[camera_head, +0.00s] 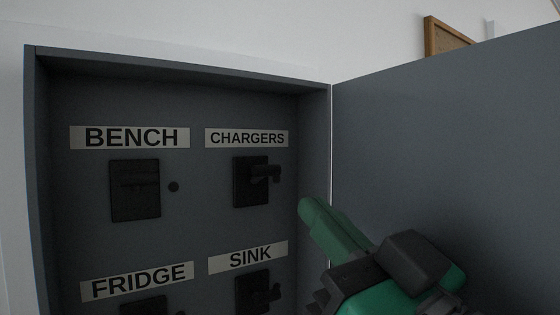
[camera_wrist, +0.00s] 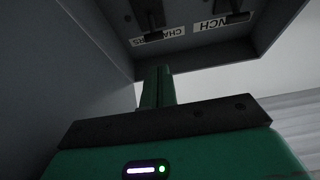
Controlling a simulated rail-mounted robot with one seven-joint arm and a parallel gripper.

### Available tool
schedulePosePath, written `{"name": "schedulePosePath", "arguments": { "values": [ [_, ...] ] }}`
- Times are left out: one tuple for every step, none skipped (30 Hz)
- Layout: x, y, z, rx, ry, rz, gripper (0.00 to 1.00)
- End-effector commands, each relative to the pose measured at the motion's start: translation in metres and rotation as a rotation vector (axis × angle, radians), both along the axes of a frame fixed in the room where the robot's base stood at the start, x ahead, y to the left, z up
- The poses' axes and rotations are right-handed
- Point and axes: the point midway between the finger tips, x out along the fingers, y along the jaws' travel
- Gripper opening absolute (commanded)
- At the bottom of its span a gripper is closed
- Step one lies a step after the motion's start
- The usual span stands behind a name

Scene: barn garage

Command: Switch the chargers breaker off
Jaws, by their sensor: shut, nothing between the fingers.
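The chargers breaker (camera_head: 243,190) is a black plate under the CHARGERS label (camera_head: 247,138), in the upper right of the grey panel box. Its black lever (camera_head: 266,172) sticks out toward the right. My green gripper (camera_head: 312,208) is shut and empty, to the right of and slightly below this lever, apart from it, by the box's right edge. In the wrist view the shut fingers (camera_wrist: 157,75) point up toward the box, and the CHARGERS label (camera_wrist: 158,36) shows upside down beyond them, with a breaker partly in view above it.
The bench breaker (camera_head: 134,190) is to the left. The fridge breaker (camera_head: 143,305) and sink breaker (camera_head: 252,290) are below, cut off by the frame. The open grey door (camera_head: 450,140) stands right of the box, behind my gripper. A wood-framed board (camera_head: 447,38) hangs on the wall.

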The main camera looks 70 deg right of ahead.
Motion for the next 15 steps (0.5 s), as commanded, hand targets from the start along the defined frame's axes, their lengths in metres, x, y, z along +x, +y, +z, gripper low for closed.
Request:
{"name": "schedulePosePath", "arguments": {
  "values": [
    [0.002,-0.001,0.005,0.002,0.001,0.001,0.0],
    [0.003,-0.002,0.007,0.003,0.003,0.001,0.0],
    [0.005,-0.003,0.01,0.003,0.003,0.003,0.0],
    [0.006,-0.004,0.011,0.004,0.005,0.004,0.0],
    [0.008,-0.005,0.014,0.003,0.004,0.004,0.0],
    [0.009,-0.007,0.015,0.004,0.004,0.003,0.0],
    [0.011,-0.008,0.016,0.004,0.006,0.002,0.0],
    [0.012,-0.009,0.017,0.004,0.004,0.003,0.0],
    [0.013,-0.01,0.018,0.005,0.005,0.004,0.0],
    [0.014,-0.011,0.019,0.005,0.005,0.004,0.0],
    [0.015,-0.012,0.02,0.004,0.004,0.003,0.0],
    [0.016,-0.012,0.021,0.005,0.005,0.003,0.0],
    [0.017,-0.013,0.021,0.006,0.006,0.003,0.0],
    [0.017,-0.013,0.022,0.004,0.006,0.002,0.0],
    [0.017,-0.013,0.023,0.004,0.006,0.001,0.0]
  ]
}}
